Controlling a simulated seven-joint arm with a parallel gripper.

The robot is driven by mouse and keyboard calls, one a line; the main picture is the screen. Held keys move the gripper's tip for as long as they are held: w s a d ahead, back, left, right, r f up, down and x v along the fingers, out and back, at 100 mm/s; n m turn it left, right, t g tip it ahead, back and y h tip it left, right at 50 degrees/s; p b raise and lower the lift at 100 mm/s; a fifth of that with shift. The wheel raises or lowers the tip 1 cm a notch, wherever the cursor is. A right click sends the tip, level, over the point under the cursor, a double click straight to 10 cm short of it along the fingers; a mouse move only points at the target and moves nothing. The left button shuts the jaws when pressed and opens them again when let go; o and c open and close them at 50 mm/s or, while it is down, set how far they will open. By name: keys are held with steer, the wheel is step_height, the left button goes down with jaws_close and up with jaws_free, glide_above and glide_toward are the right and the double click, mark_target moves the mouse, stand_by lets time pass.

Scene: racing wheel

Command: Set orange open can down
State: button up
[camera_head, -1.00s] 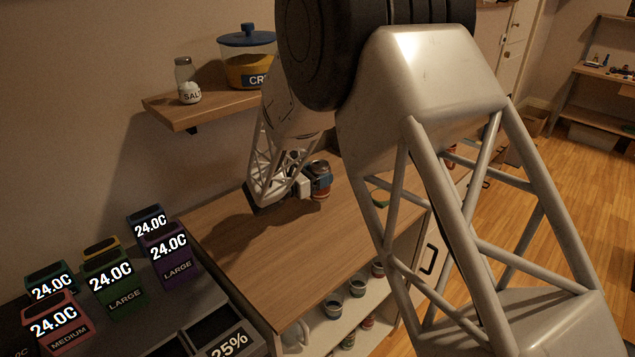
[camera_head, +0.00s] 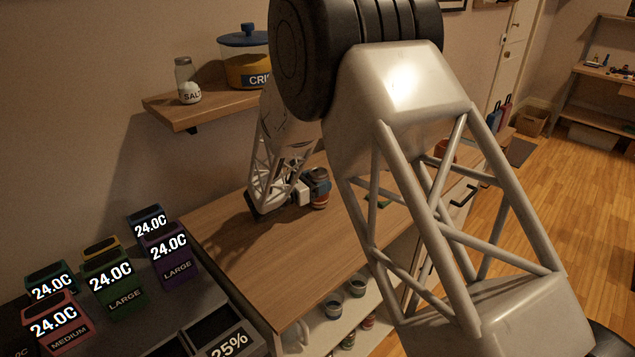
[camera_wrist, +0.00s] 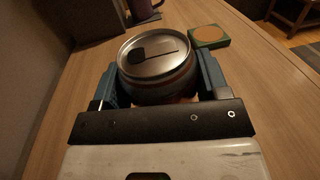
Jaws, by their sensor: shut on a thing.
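The orange open can (camera_wrist: 158,62) is between the two blue fingers of my gripper (camera_wrist: 160,85) in the wrist view. Its silver lid shows a dark opening and faces up, and the can looks about upright. In the head view the can (camera_head: 320,196) is at the far part of the wooden counter (camera_head: 262,243), held by my gripper (camera_head: 313,188). The can's base is close to the counter top; I cannot tell if it touches. My gripper is shut on the can. The lower part of the can is mostly hidden in the wrist view.
A green square block with an orange round top (camera_wrist: 207,36) lies on the counter just beyond the can. A purple mug (camera_wrist: 143,8) stands farther back. A wall shelf (camera_head: 200,106) holds a salt shaker (camera_head: 187,82) and a jar (camera_head: 245,58). The near counter is clear.

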steer(key=shift+f, duration=0.2)
steer(key=o, duration=0.9)
steer(key=shift+a+r, duration=0.1)
steer(key=shift+r, duration=0.05)
steer(key=shift+v, duration=5.95)
